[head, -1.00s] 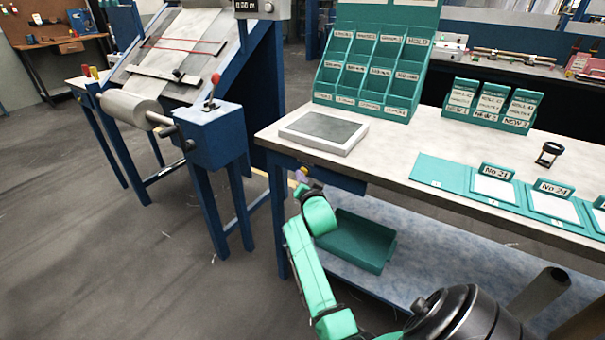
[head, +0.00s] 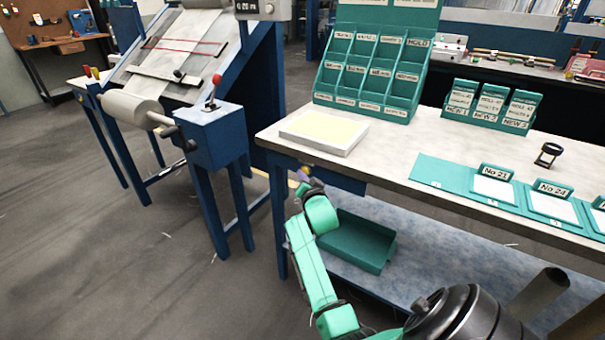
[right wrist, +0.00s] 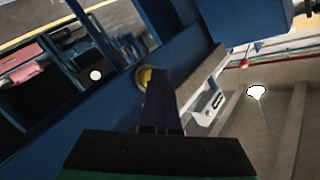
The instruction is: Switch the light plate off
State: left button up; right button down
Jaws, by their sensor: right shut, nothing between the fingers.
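The light plate (head: 347,149) lies flat on the near left corner of the white bench. Its top glows pale yellow inside a white frame. My right gripper (head: 305,178) is below the plate, at the blue front of the bench. In the right wrist view my right gripper (right wrist: 160,75) is shut and holds nothing. Its tip is beside a round yellow button (right wrist: 146,76) on a blue face and partly covers it. I cannot tell whether they touch. My left gripper is out of view.
A green pigeonhole rack (head: 372,64) and green card holders (head: 490,105) stand on the bench. A green bin (head: 357,241) sits on the shelf below, close to my right arm.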

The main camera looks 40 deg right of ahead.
jog(key=shift+d+r, duration=0.1)
jog(key=shift+r, duration=0.15)
